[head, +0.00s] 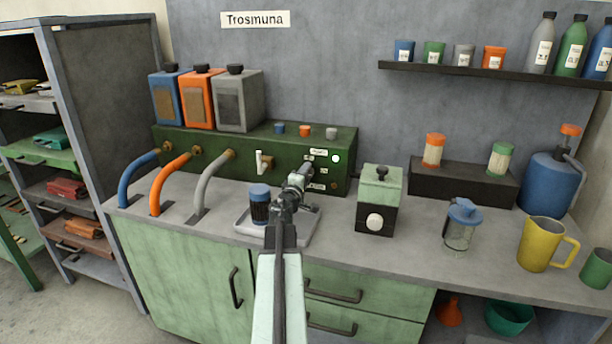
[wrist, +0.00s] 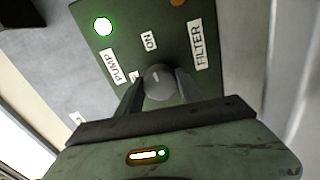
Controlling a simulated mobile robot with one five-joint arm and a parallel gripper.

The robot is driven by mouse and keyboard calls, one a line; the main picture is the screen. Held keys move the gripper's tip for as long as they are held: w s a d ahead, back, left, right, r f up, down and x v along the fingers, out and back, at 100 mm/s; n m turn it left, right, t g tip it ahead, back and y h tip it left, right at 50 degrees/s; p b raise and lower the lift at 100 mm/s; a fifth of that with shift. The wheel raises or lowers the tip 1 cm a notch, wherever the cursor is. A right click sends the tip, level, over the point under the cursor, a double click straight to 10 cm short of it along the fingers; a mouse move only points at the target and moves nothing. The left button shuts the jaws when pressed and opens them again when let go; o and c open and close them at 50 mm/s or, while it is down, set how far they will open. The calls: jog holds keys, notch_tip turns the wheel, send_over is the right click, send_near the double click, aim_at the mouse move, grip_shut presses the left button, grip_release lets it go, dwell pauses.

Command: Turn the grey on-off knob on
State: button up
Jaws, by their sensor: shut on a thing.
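The grey knob (wrist: 158,82) is round with a short pale mark on its face. It sits on the green panel (wrist: 170,40) of the machine, below the ON label (wrist: 149,41) in the wrist view. My gripper (wrist: 160,92) has one finger on each side of the knob and is shut on it. The PUMP label (wrist: 113,67) is beside it, and another label is mostly hidden by a finger. In the head view my gripper (head: 304,172) reaches the front of the green machine (head: 220,146) and hides the knob.
A round lamp (wrist: 103,26) glows white-green on the panel. The FILTER label (wrist: 197,44) is right of the knob. A pale green box (head: 379,190) stands to the right.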

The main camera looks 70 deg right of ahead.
jog(key=shift+s+m, duration=0.1)
jog(key=shift+m, duration=0.3)
jog(key=o, duration=1.4)
jog(key=a, duration=0.8)
jog(key=shift+s, duration=0.25)
jog(key=shift+d, duration=0.1)
